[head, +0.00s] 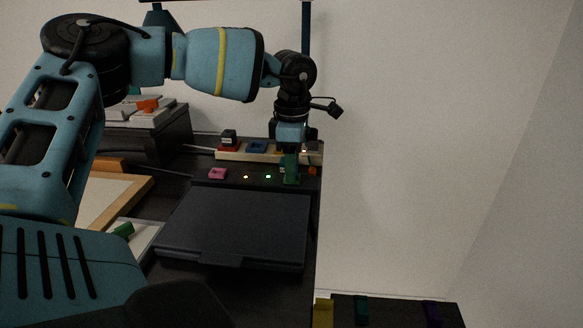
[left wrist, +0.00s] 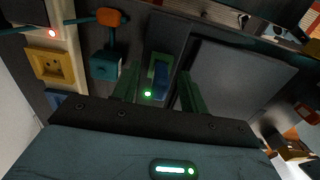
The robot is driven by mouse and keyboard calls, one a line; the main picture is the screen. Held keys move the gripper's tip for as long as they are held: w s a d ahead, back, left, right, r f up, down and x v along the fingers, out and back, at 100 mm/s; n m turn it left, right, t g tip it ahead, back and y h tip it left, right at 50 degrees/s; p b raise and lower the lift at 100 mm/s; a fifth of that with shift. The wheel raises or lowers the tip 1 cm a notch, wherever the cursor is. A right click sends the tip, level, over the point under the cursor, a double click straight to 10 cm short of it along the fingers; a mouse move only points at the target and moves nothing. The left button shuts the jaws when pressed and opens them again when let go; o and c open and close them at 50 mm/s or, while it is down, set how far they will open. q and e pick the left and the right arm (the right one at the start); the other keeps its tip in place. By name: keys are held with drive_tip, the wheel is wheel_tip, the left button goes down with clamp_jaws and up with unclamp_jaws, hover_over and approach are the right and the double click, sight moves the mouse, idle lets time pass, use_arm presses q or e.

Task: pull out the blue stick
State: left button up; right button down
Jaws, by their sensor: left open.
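The blue stick (left wrist: 161,82) shows in the left wrist view, seated at a green-rimmed port (left wrist: 156,60) beside a lit green light (left wrist: 147,94). My left gripper (left wrist: 158,75) is open, with one green finger on each side of the stick. I see gaps between the fingers and the stick, but cannot tell how far down the fingertips reach. In the head view my left gripper (head: 290,178) points down over the back right of the desk and hides the stick. My right gripper is not in view.
A flat dark case (head: 235,225) lies just in front of the port row. A pink socket piece (head: 218,173) stands left of it. A pale strip (head: 235,156) with red and blue pieces lies behind. A teal block (left wrist: 105,66) and orange knob (left wrist: 111,18) sit close to the gripper.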

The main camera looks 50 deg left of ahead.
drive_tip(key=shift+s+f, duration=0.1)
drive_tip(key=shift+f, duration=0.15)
use_arm(q)
clamp_jaws()
idle(0.3)
drive_tip(key=shift+r, duration=0.15)
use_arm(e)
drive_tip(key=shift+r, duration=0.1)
